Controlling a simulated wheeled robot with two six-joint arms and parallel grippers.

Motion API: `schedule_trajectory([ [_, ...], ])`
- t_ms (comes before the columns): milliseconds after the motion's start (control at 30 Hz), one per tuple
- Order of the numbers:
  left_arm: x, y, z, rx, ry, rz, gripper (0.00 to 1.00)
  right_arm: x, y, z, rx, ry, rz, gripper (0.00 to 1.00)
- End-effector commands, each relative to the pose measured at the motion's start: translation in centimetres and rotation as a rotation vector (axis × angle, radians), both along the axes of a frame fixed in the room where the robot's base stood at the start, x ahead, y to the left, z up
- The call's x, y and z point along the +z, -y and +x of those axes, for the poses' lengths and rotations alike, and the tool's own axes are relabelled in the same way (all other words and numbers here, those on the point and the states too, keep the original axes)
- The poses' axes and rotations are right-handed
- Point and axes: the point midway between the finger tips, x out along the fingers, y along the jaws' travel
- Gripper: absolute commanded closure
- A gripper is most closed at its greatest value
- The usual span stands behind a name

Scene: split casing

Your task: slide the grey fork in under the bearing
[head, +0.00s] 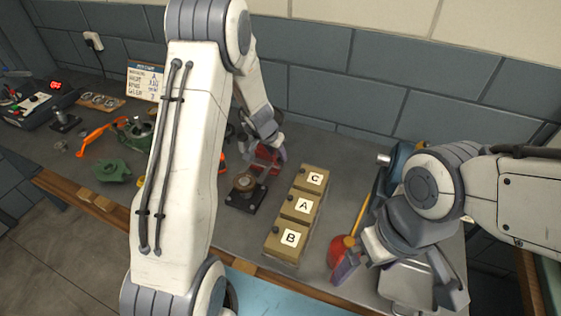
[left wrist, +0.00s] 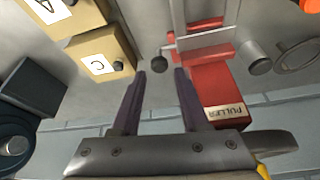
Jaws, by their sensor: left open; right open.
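The bearing (head: 246,182) appears as a brownish round part on a black square base, on the bench right of my left forearm. Just behind it is a red puller (head: 264,158), partly hidden by my left gripper (head: 270,150). In the left wrist view the red puller (left wrist: 215,90) carries a PULLER label, with grey bars or plates (left wrist: 195,14) at its far end; I cannot tell clearly which of these is the fork. My left gripper (left wrist: 160,75) is open and empty, a dark knob (left wrist: 157,65) by its tips. My right gripper (head: 398,283) is open and empty at the front right.
Yellow blocks C (head: 314,179), A (head: 303,206) and B (head: 290,238) stand in a row right of the bearing. A red-ended tool with a yellow shaft (head: 358,218) and a metal tray (head: 405,287) lie near my right gripper. Green parts (head: 113,170) are at left.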

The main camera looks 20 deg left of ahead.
Motion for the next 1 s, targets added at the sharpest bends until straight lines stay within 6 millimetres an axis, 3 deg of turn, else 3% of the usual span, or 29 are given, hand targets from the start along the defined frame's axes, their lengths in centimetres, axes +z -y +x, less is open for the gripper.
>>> schedule_trajectory([
  [100,-2.4,0.2,0.8,-0.002,-0.002,0.0,0.55,-0.6,0.0,0.0,0.0,0.0,0.0,0.0],
  [300,-4.5,0.4,1.8,-0.001,-0.001,0.0,0.55,-0.9,0.0,0.0,0.001,0.0,0.0,0.0],
  [667,-5.0,0.5,2.1,-0.002,0.001,0.0,0.55,-1.0,0.0,0.0,0.001,0.0,0.0,0.0],
  [700,-5.0,0.5,2.1,-0.002,0.001,0.0,0.59,-1.0,0.0,0.0,0.001,0.0,0.0,0.0],
  [800,-5.0,0.5,2.1,-0.002,0.0,0.0,0.97,-1.0,0.0,0.0,0.001,0.0,0.0,0.0],
  [1000,-5.0,0.5,2.0,-0.001,0.0,-0.001,1.0,-1.0,0.0,0.0,0.001,0.0,0.0,0.0],
])
